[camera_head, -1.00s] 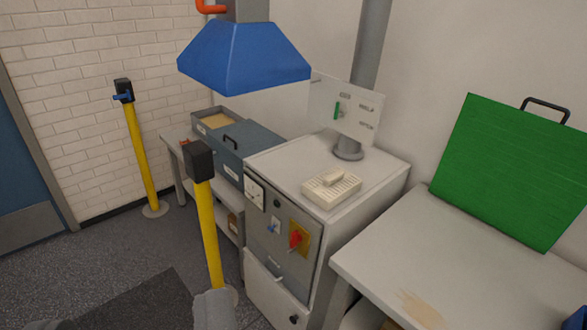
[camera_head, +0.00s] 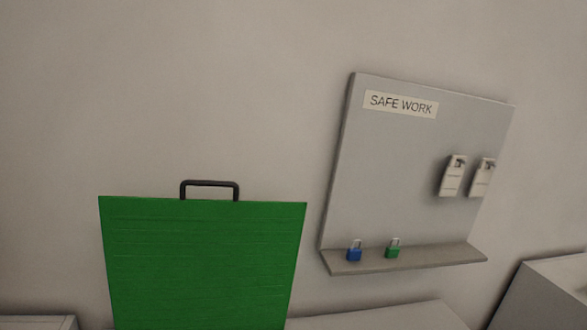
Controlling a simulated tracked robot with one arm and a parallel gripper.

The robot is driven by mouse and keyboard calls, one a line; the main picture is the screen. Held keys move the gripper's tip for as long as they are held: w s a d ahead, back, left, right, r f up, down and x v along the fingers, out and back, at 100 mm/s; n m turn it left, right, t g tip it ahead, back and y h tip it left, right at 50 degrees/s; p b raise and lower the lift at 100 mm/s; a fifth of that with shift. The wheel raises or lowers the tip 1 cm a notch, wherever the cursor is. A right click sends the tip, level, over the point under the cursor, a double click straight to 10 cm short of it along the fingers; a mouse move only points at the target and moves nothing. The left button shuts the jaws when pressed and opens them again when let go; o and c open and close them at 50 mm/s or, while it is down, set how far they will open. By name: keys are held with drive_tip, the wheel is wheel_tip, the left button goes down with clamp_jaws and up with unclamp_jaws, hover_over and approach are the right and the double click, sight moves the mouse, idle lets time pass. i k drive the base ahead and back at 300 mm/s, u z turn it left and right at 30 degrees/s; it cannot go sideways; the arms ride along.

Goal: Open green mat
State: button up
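The green mat (camera_head: 203,260) is a flat, ribbed green panel that stands upright at the lower left, in front of the pale wall. A dark handle (camera_head: 209,184) sticks up from the middle of its top edge. Its lower part is cut off by the bottom of the picture. My gripper is not in view, and nothing covers the mat or its handle.
A grey board marked SAFE WORK (camera_head: 415,170) hangs on the wall to the right, with two pale tags on it. Its ledge (camera_head: 440,257) holds a blue padlock (camera_head: 354,251) and a green padlock (camera_head: 393,248). A grey box (camera_head: 555,290) stands at the lower right.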

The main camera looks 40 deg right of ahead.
sight(182, 263)
drive_tip(key=z, duration=0.4)
drive_tip(key=i, duration=0.75)
drive_tip(key=z, duration=0.35)
drive_tip(key=k, duration=0.8)
drive_tip(key=z, duration=0.15)
drive_tip(key=i, duration=1.3)
drive_tip(key=u, duration=0.05)
